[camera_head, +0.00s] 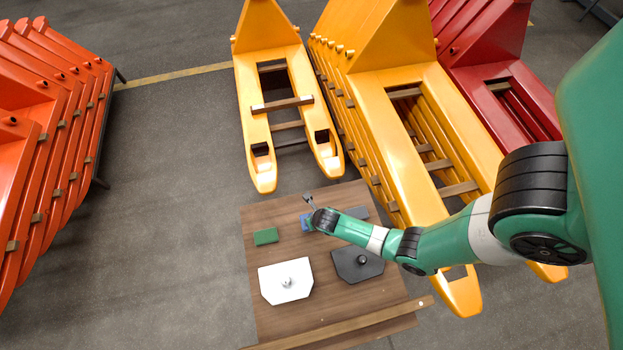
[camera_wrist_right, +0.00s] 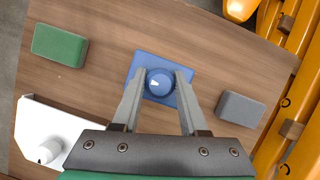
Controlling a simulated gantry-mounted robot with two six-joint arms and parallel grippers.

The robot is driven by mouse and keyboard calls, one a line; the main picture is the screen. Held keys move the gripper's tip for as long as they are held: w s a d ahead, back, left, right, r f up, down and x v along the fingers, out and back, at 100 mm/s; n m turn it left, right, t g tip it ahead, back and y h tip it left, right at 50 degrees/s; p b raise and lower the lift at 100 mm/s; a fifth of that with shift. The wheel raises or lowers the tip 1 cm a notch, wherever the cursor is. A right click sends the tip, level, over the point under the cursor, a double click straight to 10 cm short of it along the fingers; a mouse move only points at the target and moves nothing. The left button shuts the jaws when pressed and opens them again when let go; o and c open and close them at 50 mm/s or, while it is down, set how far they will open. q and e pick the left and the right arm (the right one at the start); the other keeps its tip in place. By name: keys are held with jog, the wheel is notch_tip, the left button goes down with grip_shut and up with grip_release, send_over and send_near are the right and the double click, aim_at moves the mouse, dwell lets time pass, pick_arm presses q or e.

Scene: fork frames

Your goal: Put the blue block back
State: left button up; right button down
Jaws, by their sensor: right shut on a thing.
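The blue block (camera_wrist_right: 146,60) is a flat square plate with a round blue knob on top. In the right wrist view my right gripper (camera_wrist_right: 160,73) has its two fingers shut on the knob, one on each side. In the head view the blue block (camera_head: 304,223) shows beside my right wrist, between the green and grey blocks and partly hidden by the wrist. I cannot tell whether it touches the board or is just above it. My left gripper is not in view.
On the wooden board (camera_head: 318,322) are a green block (camera_head: 266,237), a grey block (camera_head: 356,212), a white plate (camera_head: 286,283) and a black plate (camera_head: 350,266), both plates with knobs. Yellow fork frames (camera_head: 262,178) stand just behind. Orange frames (camera_head: 55,150) are at left, red ones (camera_head: 510,105) at back right.

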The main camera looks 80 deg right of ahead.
jog(key=b+x, duration=0.2)
jog(key=x, duration=0.1)
jog(key=shift+a, duration=0.2)
jog(key=shift+s+f, duration=0.1)
jog(key=shift+f, duration=0.2)
jog(key=shift+f, duration=0.15)
jog(key=shift+c, duration=2.2)
grip_release()
jog(key=shift+f+b, duration=0.25)
jog(key=shift+b, duration=0.3)
jog(key=p+v, duration=0.9)
jog(key=v, duration=0.3)
